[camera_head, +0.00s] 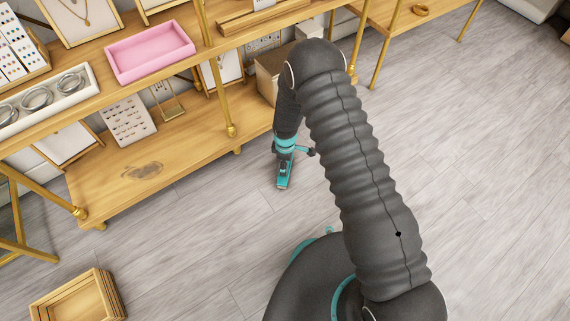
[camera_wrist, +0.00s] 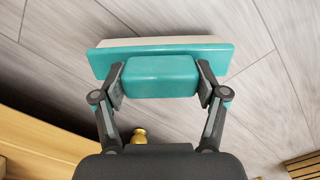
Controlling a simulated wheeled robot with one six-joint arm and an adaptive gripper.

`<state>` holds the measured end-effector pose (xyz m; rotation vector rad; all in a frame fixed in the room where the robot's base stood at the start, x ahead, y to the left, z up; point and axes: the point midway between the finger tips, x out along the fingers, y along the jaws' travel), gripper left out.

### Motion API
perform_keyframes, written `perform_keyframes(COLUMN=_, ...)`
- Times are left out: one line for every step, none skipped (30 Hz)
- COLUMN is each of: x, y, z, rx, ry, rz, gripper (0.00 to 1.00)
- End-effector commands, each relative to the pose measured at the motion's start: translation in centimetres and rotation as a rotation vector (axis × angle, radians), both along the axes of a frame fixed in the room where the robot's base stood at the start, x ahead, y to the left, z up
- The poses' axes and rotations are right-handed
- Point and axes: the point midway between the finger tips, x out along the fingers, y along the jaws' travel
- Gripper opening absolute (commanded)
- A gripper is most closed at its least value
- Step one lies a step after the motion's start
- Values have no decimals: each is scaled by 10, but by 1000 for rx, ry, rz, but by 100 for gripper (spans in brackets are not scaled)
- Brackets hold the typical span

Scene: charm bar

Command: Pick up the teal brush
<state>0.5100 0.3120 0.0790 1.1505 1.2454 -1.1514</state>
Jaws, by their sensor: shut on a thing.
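The teal brush (camera_wrist: 160,50) has a wide teal base with a pale underside strip and a raised teal block as its handle. In the wrist view the two fingers of my gripper (camera_wrist: 160,80) press on both sides of that block, shut on it. In the head view the brush (camera_head: 284,182) shows small at the end of my arm, over the grey wood floor in front of the shelf. My gripper (camera_head: 284,167) is just above it and partly hidden. I cannot tell whether the brush touches the floor.
A wooden display shelf (camera_head: 175,178) with brass legs stands to the left and behind, holding a pink tray (camera_head: 150,52) and jewellery displays. A wooden crate (camera_head: 78,300) lies on the floor at the lower left. The floor (camera_head: 480,150) to the right is clear.

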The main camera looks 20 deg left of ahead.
Motion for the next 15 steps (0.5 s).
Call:
perform_keyframes(x=1, y=1, z=7, rx=2, ry=-3, rz=0, gripper=26)
perform_keyframes(x=1, y=1, z=11, rx=2, ry=-3, rz=0, gripper=26)
perform_keyframes(x=1, y=1, z=16, rx=2, ry=-3, rz=0, gripper=26)
perform_keyframes(x=1, y=1, z=22, rx=2, ry=-4, rz=0, gripper=26)
perform_keyframes(x=1, y=1, z=28, rx=2, ry=-4, rz=0, gripper=26)
perform_keyframes(x=1, y=1, z=37, rx=2, ry=-3, rz=0, gripper=26)
perform_keyframes(x=2, y=-6, z=40, rx=1, ry=-2, rz=-3, gripper=26)
perform_keyframes(x=1, y=-15, z=43, rx=0, ry=0, rz=-6, gripper=26)
perform_keyframes(x=2, y=-24, z=49, rx=0, ry=-1, rz=-6, gripper=26)
perform_keyframes(x=2, y=-31, z=53, rx=0, ry=-1, rz=-6, gripper=26)
perform_keyframes(x=2, y=-38, z=57, rx=0, ry=0, rz=-7, gripper=26)
perform_keyframes(x=2, y=-47, z=63, rx=1, ry=-1, rz=-6, gripper=26)
perform_keyframes(x=2, y=-54, z=66, rx=0, ry=0, rz=-6, gripper=26)
perform_keyframes(x=2, y=-60, z=70, rx=0, ry=-1, rz=-6, gripper=26)
perform_keyframes(x=2, y=-68, z=75, rx=0, ry=-1, rz=-4, gripper=26)
